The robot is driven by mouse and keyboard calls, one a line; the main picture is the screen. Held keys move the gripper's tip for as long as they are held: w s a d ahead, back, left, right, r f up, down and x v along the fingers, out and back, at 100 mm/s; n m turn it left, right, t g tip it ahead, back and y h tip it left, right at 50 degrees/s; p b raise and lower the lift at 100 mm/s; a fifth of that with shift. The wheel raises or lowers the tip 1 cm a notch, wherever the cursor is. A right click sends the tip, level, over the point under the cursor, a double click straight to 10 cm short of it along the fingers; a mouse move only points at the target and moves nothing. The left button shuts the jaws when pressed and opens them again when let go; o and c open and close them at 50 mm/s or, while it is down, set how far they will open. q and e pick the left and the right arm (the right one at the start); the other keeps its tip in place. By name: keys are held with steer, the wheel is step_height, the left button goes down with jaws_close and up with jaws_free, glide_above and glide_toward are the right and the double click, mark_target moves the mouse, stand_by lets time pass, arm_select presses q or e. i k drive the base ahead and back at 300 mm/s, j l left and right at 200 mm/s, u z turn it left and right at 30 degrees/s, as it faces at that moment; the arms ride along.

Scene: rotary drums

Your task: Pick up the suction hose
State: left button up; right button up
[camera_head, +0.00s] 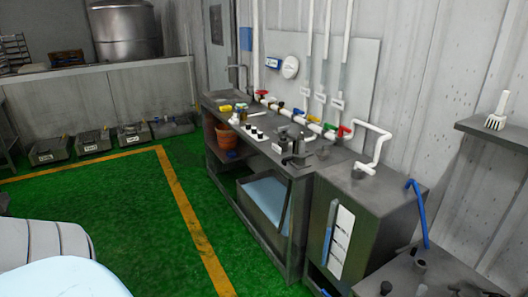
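A bent blue tube (420,215) at the right of the head view may be the suction hose; no label confirms it. Its upper end reaches the top right edge of a grey cabinet (385,195). Its lower end comes down near a low dark surface (448,268) at the bottom right. I cannot tell whether either end is attached. Neither of my grippers is in view, and nothing is seen holding the tube.
A metal workbench (225,101) with valves, white pipes and small bottles runs along the wall. A wall shelf (495,131) holds a white brush (497,112). Grey bins (93,142) stand at the back left. Green floor (120,205) with yellow lines is open at centre left.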

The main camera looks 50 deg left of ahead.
mark_target(302, 154)
steer(key=u, duration=1.25)
steer(key=z, duration=1)
steer(key=i+j+z, duration=0.1)
steer(key=j, duration=0.3)
steer(key=i+j+z, duration=0.15)
steer(key=i+j, duration=0.15)
steer(key=j, duration=0.15)
steer(key=i+j+z, duration=0.1)
steer(key=j, duration=0.35)
steer(key=i+j+z, duration=0.15)
steer(key=j, duration=0.35)
steer(key=i+j+z, duration=0.1)
steer(key=j, duration=0.35)
steer(key=i+j+z, duration=0.15)
steer(key=j, duration=0.35)
steer(key=i+j+z, duration=0.1)
steer(key=j, duration=0.45)
steer(key=i+l, duration=0.05)
